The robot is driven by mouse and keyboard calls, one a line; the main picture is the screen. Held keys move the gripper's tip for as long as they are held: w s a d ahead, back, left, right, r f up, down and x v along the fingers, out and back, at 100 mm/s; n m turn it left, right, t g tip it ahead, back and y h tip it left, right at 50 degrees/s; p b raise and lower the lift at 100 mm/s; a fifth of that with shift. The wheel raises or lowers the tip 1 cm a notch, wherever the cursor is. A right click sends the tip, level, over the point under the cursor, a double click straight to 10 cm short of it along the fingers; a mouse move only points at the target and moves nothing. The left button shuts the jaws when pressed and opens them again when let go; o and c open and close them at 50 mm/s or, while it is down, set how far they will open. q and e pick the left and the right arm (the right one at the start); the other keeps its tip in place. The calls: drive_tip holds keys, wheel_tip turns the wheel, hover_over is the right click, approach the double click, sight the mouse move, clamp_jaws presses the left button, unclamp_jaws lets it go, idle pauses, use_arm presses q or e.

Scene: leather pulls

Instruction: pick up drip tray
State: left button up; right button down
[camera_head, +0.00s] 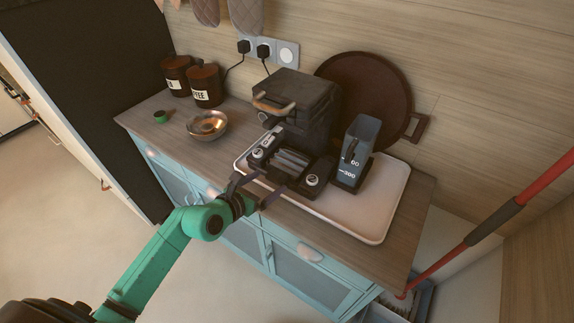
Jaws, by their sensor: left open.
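A dark slotted piece (290,165), which looks like the drip tray, sits low at the front of a black boxy appliance (300,100). Its middle shows pale bars, and a round dial-like part is on its near right corner. I cannot tell whether it is separate from the appliance. My left gripper (257,187) is open at the front edge of the counter, just in front of the dark piece. Nothing shows between its fingers, and I cannot tell whether they touch the piece. My right gripper is not in view.
The appliance stands on a white tray (376,215) with a raised rim. A grey measuring container (364,148) is close on the right, and a round brown board (370,85) leans behind. A metal bowl (207,125) and brown canisters (205,85) are on the left.

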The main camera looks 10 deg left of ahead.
sight(275, 177)
use_arm(q)
drive_tip(key=x, duration=0.4)
drive_tip(key=shift+r, duration=0.1)
clamp_jaws()
drive_tip(key=shift+s+r, duration=0.1)
drive_tip(key=shift+r, duration=0.1)
wheel_tip(275, 177, up, 6)
drive_tip(key=shift+s+a+r, duration=0.1)
drive_tip(key=shift+r, duration=0.15)
drive_tip(key=s+a+b, duration=0.2)
drive_tip(key=s+a, duration=0.1)
drive_tip(key=s, duration=0.6)
drive_tip(key=s+a+b, duration=0.3)
drive_tip(key=s+a, duration=0.1)
drive_tip(key=s, duration=0.5)
drive_tip(key=shift+s, duration=0.15)
